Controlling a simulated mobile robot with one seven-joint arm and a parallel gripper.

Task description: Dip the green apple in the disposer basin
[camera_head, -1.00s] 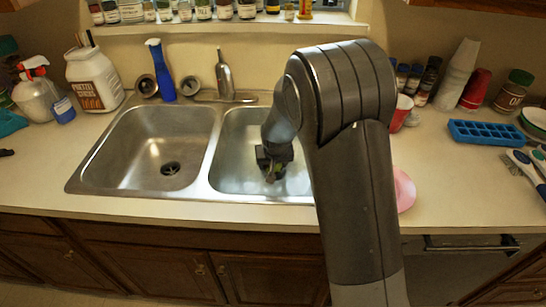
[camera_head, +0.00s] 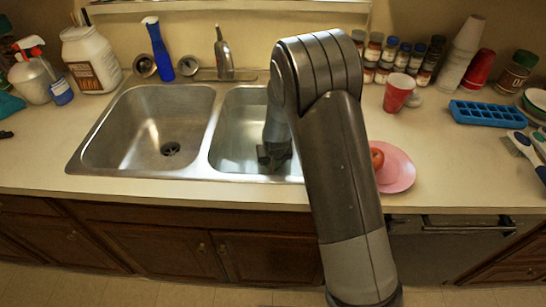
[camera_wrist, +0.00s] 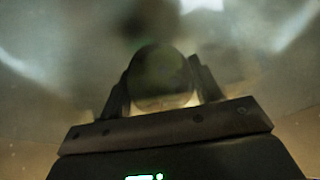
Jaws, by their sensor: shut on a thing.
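My gripper (camera_head: 273,157) is down inside the right basin (camera_head: 232,140) of the steel sink. In the wrist view the green apple (camera_wrist: 162,72) sits between the two fingers, dark and blurred, and the gripper is shut on it. In the head view my gripper and arm hide the apple. The left basin (camera_head: 130,135) is empty, with a dark drain (camera_head: 171,149) in its floor. The right basin's drain is hidden, so I cannot tell from the drains which basin has the disposer. Whether the apple touches the basin floor is unclear.
A pink plate (camera_head: 402,172) with a red apple (camera_head: 376,158) lies right of my arm. A red cup (camera_head: 398,92), spice jars, a blue ice tray (camera_head: 487,113) and brushes stand further right. A blue bottle (camera_head: 158,50) and the faucet (camera_head: 223,55) stand behind the sink.

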